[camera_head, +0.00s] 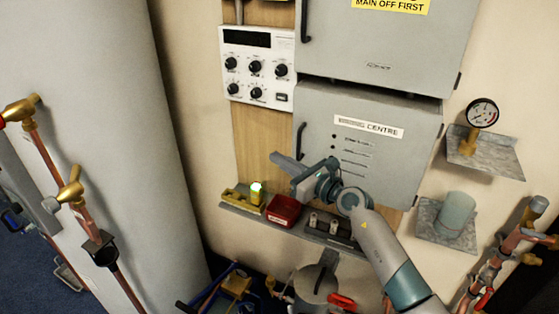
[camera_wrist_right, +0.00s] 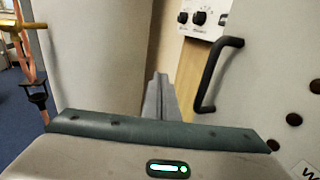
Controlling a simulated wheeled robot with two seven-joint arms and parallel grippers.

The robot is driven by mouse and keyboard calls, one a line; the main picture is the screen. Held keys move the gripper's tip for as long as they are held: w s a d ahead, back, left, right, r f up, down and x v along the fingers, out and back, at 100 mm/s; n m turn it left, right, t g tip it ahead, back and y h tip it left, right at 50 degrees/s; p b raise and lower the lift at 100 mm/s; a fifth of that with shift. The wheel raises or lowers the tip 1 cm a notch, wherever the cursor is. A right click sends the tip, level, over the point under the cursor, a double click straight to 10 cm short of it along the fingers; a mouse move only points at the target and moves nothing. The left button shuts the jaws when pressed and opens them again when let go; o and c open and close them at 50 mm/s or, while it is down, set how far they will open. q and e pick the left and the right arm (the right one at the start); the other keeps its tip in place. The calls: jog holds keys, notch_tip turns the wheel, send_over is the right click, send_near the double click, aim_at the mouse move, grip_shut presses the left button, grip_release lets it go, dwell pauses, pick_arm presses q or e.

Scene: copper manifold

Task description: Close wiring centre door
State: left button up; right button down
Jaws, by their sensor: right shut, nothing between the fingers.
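The wiring centre (camera_head: 385,165) is a grey wall box with a label ending in "CENTRE" on its door. Its black bar handle (camera_head: 301,141) is at the door's left side and also shows large in the right wrist view (camera_wrist_right: 216,75). The door looks close to flush, but a dark gap shows along the top and I cannot tell whether it is fully shut. My right gripper (camera_head: 278,162) is shut and empty, below and left of the handle, in front of the door's lower left. Its closed fingers (camera_wrist_right: 158,98) point past the handle's left side. My left gripper is not in view.
A second grey box (camera_head: 390,45) hangs above, and a white control panel (camera_head: 258,65) is at upper left. Below are a shelf with a red tray (camera_head: 284,211) and a yellow level (camera_head: 243,197). A gauge (camera_head: 482,113) and a grey-green cylinder (camera_head: 456,214) stand at right.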

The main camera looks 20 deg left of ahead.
jog(key=s, duration=1)
jog(key=shift+s+a, duration=0.15)
jog(key=shift+a, duration=0.3)
